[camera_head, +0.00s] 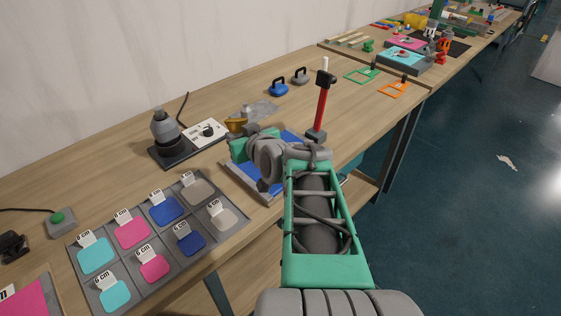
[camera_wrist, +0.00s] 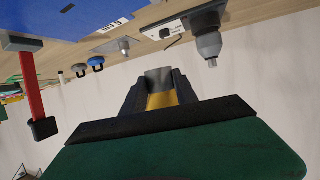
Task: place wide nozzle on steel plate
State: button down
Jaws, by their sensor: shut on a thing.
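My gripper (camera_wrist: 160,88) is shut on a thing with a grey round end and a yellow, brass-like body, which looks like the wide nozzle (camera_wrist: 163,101). In the head view the nozzle (camera_head: 236,125) shows at the end of my arm, above the table, left of a grey sheet that looks like the steel plate (camera_head: 264,109). I cannot tell its exact height. A small grey cone-shaped piece (camera_wrist: 124,45) shows in the wrist view, near the white control box. My fingers are mostly hidden in the head view by my wrist.
A grey pump-like device (camera_head: 165,130) and a white control box (camera_head: 205,133) stand left of my gripper. A red-handled hammer (camera_head: 321,105) stands upright to the right. Blue (camera_head: 279,88) and grey (camera_head: 300,76) handled weights sit behind. A tray of coloured pads (camera_head: 125,260) lies front left.

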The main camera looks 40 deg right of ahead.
jog(key=s+d+r+m+h, duration=0.1)
jog(key=s+d+r, duration=0.1)
jog(key=s+d, duration=0.4)
jog(key=s+f+b, duration=0.2)
jog(key=s, duration=0.5)
jog(key=shift+m+h, duration=0.3)
jog(key=shift+h, duration=0.1)
jog(key=w+d+f, duration=0.6)
jog(key=w+f, duration=0.1)
jog(key=w+d+f+p, duration=0.1)
jog(key=w+d+f, duration=0.2)
jog(key=w, duration=0.1)
jog(key=shift+d+f, duration=0.1)
jog(key=shift+f, duration=1.45)
